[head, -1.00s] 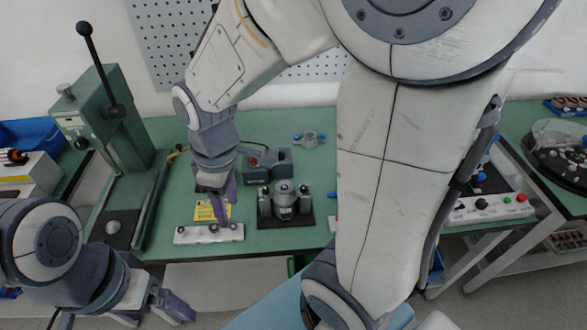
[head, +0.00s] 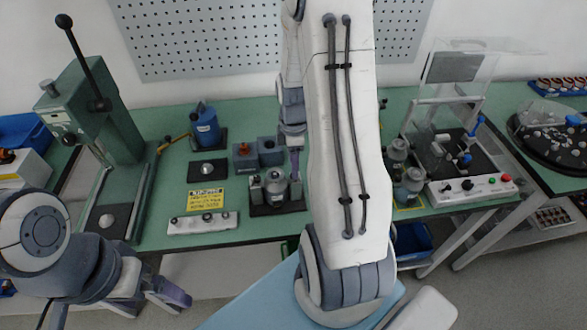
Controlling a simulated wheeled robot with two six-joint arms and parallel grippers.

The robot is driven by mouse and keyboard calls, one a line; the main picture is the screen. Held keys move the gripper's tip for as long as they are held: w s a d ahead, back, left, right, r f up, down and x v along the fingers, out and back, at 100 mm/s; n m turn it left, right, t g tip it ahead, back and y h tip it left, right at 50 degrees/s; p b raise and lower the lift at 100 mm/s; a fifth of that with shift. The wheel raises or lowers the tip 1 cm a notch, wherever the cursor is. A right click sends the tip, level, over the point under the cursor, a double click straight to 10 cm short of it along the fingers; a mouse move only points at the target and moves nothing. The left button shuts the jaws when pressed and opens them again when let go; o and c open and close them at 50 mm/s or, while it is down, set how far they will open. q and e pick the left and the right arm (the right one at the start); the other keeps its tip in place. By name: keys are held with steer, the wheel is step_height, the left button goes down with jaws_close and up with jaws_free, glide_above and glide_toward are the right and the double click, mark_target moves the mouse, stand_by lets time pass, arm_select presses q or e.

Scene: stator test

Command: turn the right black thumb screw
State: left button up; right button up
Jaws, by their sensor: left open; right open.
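The clamp fixture with a grey metal stator (head: 274,184) stands on a black base plate (head: 264,211) at the middle of the bench. A dark post with a screw head (head: 255,182) shows at the fixture's left side. My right gripper (head: 296,174) points down at the fixture's right side, where the right black thumb screw is. Its fingers hide that screw, so I cannot tell whether they touch it. The gripper is open. My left gripper (head: 172,295) is open and empty at the lower left, off the bench's front edge.
A white strip with buttons (head: 203,222) and a yellow label (head: 206,199) lie left of the fixture. Grey blocks (head: 271,152) stand behind it. A green press (head: 95,120) is at left, a test unit (head: 470,187) at right. My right arm covers the bench's centre.

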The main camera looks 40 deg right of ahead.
steer(key=shift+f, duration=1.75)
jaws_close()
